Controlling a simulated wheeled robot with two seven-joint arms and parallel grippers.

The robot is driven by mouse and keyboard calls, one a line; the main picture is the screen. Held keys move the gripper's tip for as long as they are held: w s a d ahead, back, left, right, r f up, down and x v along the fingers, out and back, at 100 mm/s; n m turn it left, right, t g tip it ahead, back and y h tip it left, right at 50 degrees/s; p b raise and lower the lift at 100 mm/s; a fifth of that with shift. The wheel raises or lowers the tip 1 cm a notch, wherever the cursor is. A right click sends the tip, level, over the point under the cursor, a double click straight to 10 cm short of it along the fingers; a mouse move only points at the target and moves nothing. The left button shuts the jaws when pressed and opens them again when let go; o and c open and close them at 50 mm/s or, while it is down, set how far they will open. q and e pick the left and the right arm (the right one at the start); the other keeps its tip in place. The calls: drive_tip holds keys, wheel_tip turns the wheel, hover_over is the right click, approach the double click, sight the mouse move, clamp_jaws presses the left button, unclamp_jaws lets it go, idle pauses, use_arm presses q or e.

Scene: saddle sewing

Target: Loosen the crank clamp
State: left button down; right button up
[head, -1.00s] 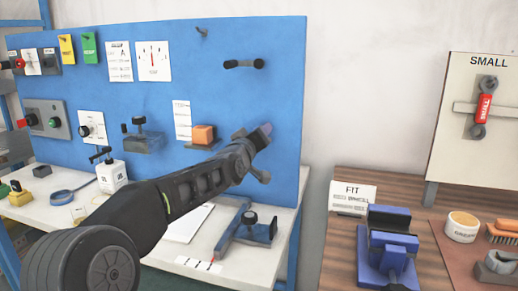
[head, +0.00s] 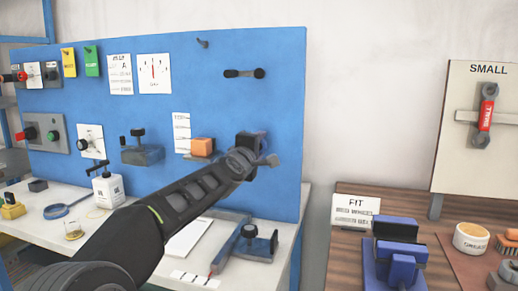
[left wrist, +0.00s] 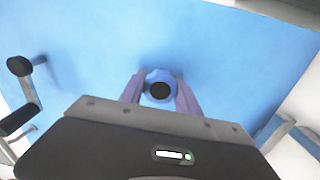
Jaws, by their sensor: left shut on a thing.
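My left gripper (head: 253,146) is at the right part of the blue board, right of the orange block (head: 203,146). In the left wrist view its two purplish fingers stand either side of a blue round piece (left wrist: 160,88) with a dark centre, and are shut on it. The head view hides this piece behind the gripper. A dark crank-like bar (head: 243,73) with a knob at each end is on the board above the gripper. I cannot tell for sure which fitting is the crank clamp. My right gripper is not in view.
A dark clamp-like fitting (head: 142,152) is on the board further left. A blue-and-dark tool (head: 250,243) lies on the white bench below. A wooden bench (head: 340,262) with a blue fixture (head: 396,252) stands at the right. The wall between is bare.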

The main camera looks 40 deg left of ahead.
use_arm(q)
drive_tip(key=shift+n, duration=0.4)
drive_tip(key=c, duration=0.9)
unclamp_jaws()
drive_tip(key=shift+o, duration=0.2)
drive_tip(key=v, duration=0.7)
drive_tip(key=shift+s, duration=0.4)
drive_tip(key=shift+d+f, duration=0.1)
